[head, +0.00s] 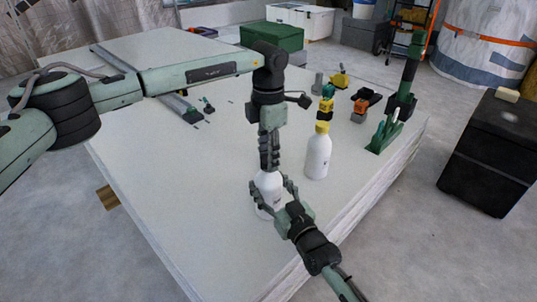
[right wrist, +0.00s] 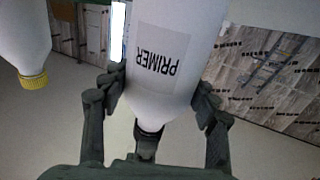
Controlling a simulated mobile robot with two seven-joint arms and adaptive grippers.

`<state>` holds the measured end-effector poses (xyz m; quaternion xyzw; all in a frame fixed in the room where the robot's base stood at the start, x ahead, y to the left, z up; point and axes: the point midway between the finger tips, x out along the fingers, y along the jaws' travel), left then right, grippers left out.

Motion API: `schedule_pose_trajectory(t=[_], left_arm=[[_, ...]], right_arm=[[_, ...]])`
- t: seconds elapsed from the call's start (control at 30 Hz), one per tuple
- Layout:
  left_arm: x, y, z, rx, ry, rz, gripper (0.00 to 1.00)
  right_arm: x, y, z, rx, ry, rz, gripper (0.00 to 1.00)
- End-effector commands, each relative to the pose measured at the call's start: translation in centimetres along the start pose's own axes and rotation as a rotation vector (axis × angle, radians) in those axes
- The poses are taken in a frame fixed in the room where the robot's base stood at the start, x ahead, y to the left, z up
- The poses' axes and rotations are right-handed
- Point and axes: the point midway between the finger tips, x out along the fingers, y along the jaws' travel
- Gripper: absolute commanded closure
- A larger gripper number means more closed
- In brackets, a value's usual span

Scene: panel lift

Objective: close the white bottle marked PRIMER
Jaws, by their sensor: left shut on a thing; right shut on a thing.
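The white bottle marked PRIMER (head: 268,184) stands upright near the panel's front edge. In the right wrist view the bottle (right wrist: 165,65) appears upside down, with its label facing me. My right gripper (head: 272,194) is shut on the bottle's body, one finger on each side. My left gripper (head: 269,166) points straight down over the bottle's top and is shut on a dark cap (right wrist: 149,134) at the neck. The fingers hide the cap in the head view. I cannot tell whether the cap is seated or threaded.
A second white bottle (head: 317,157) with a yellow cap stands to the right. A yellow and black tool (head: 325,105), an orange tool (head: 366,102) and a green case (head: 271,37) lie farther back. The panel's left side (head: 165,170) is mostly clear.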

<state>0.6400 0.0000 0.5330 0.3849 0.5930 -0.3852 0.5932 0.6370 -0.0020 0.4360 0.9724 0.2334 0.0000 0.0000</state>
Motion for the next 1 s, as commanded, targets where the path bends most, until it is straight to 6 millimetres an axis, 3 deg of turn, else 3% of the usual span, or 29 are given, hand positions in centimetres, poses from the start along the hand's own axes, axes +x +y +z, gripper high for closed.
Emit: schedule_pose_trajectory(t=[0.1,0.27,0.4,0.43,0.6,1.0], left_arm=[[0.00,0.01,0.00,0.289,0.000,0.001,1.00],[0.03,0.00,-0.02,0.555,0.001,0.000,1.00],[0.03,0.00,-0.02,0.545,0.001,0.000,1.00],[0.03,0.00,-0.01,0.544,0.001,0.000,0.64],[0.03,0.00,-0.01,0.543,0.001,0.000,0.43],[-0.86,0.05,0.05,0.541,-0.001,0.002,0.43]], right_arm=[[0.00,0.01,0.02,0.000,-0.001,0.000,1.00],[0.00,0.01,0.02,0.000,0.000,0.000,1.00],[0.00,0.01,0.02,0.000,0.000,0.000,1.00],[0.00,0.01,0.02,0.000,0.000,0.000,1.00],[0.00,0.01,0.02,0.000,0.000,0.000,1.00],[0.00,0.00,0.01,0.000,0.000,0.000,1.00]])
